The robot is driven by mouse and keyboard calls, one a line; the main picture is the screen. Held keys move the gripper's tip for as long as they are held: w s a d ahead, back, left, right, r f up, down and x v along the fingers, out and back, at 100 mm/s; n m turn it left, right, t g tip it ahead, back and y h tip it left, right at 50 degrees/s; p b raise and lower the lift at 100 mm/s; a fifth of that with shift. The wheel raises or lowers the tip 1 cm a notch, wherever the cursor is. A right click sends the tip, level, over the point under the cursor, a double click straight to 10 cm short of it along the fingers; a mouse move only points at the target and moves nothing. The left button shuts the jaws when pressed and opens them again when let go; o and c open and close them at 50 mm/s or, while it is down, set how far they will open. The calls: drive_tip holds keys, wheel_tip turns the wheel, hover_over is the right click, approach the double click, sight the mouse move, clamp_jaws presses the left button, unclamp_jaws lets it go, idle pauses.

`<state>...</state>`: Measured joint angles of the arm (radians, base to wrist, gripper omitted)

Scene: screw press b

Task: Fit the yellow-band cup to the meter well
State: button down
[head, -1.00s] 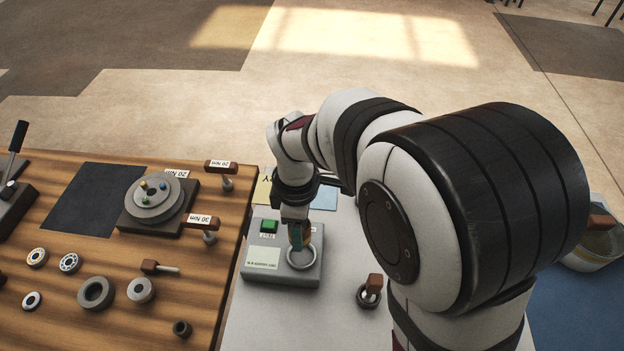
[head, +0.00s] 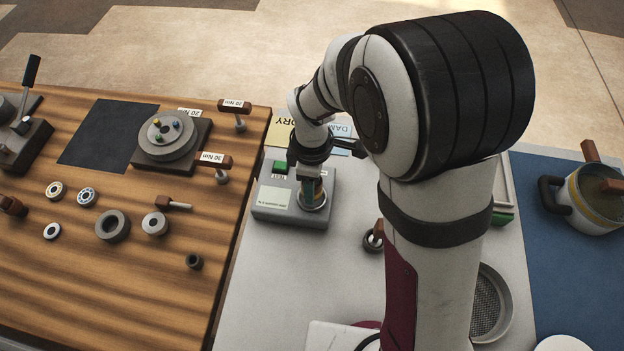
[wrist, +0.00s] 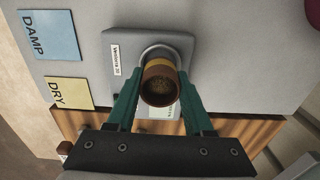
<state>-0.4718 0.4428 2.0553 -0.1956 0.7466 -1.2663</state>
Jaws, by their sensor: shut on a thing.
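The cup (wrist: 163,68) is brown with a yellow band, and dark granular contents show inside it. My gripper (wrist: 160,84) is shut on it, with a teal finger on either side. In the head view my gripper (head: 309,184) points down at the grey meter (head: 273,212), and the cup there is mostly hidden by the fingers. The meter well is a pale metal ring (head: 315,207) at the right of the meter's top. The cup is upright over or in the ring; I cannot tell how deep it sits.
The meter has a green button (head: 280,168). DAMP (wrist: 49,35) and DRY (wrist: 70,92) cards lie beside it. A small brown-handled tool in a dark ring (head: 374,237) stands at right. The wooden bench (head: 150,275) at left holds loose rings and torque tools.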

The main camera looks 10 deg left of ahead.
drive_tip(key=shift+f, duration=1.15)
drive_tip(key=shift+r, duration=0.1)
idle(0.3)
drive_tip(key=shift+r, duration=0.5)
drive_tip(key=shift+f, duration=0.2)
idle(0.8)
drive_tip(key=shift+f, duration=0.4)
idle(0.6)
drive_tip(key=shift+c, duration=1)
unclamp_jaws()
drive_tip(key=shift+s, duration=0.1)
